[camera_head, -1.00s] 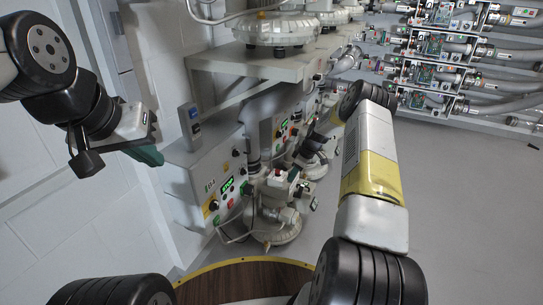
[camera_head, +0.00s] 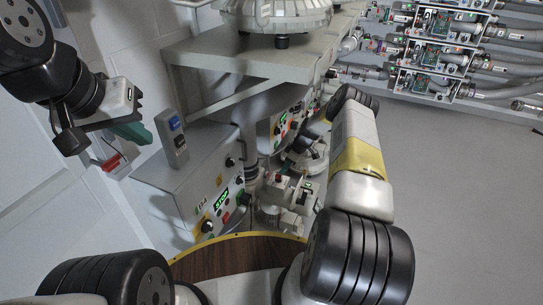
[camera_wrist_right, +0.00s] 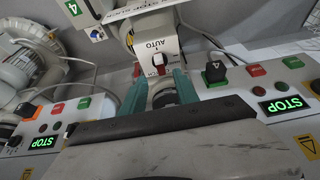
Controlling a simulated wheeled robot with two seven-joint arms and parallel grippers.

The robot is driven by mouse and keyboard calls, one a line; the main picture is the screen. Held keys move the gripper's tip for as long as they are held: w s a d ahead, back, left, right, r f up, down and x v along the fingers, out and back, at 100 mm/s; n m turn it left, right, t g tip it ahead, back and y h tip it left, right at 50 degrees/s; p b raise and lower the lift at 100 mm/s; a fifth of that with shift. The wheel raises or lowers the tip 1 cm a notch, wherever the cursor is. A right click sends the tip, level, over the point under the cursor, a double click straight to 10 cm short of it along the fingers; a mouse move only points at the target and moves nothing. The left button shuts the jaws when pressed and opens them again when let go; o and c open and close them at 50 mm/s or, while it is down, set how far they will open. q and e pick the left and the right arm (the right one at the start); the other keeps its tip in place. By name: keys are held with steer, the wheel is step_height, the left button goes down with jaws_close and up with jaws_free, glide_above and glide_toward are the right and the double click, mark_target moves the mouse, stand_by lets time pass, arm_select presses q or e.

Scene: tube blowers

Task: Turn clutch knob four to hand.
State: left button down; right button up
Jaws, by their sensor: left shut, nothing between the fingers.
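I cannot read a number on this knob. My right gripper (camera_wrist_right: 165,76) is at it, its teal fingers apart on either side. I see no firm contact with the knob. In the head view the right gripper is hard to make out near the blowers, beyond my forearm. My left gripper (camera_head: 135,125) is shut and empty at the upper left, in front of the wall.
Control panels with green STOP displays (camera_wrist_right: 281,104) lie left and right of the gripper. In the head view a grey cabinet (camera_head: 185,165) and shelf (camera_head: 265,62) stand close on the left. A pipe rack (camera_head: 435,50) is at the back. Open floor (camera_head: 455,190) lies right.

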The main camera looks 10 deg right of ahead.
mark_target(280, 176)
steer(key=x, duration=0.6)
steer(key=shift+a+f, duration=0.1)
steer(key=shift+f, duration=0.15)
jaws_close()
